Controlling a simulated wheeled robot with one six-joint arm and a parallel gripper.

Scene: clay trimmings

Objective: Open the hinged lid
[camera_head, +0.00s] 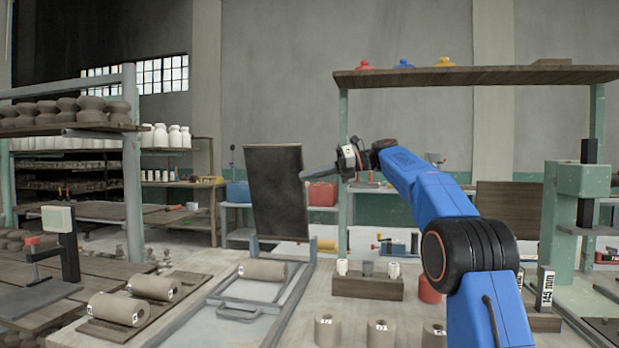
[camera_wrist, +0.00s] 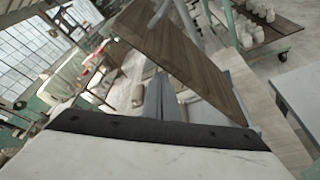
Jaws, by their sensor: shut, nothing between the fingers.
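The hinged lid (camera_head: 275,192) is a dark rectangular panel standing nearly upright, raised at the far end of a grey metal frame (camera_head: 293,296) on the bench. In the wrist view the lid is a brown wooden board (camera_wrist: 180,55) slanting across the upper middle. My gripper (camera_head: 303,176) is shut and empty, its tip pointing left at the lid's right edge. In the wrist view my gripper (camera_wrist: 160,82) shows as grey fingers together, close to the board. I cannot tell whether it touches the lid. The hinge is not clearly visible.
A clay roll (camera_head: 262,269) lies in the frame, with more rolls (camera_head: 118,308) on a board at left. A wooden block with small jars (camera_head: 367,286) stands right of the frame. A shelf (camera_head: 470,76) crosses above my arm, its green post (camera_head: 343,160) near my wrist.

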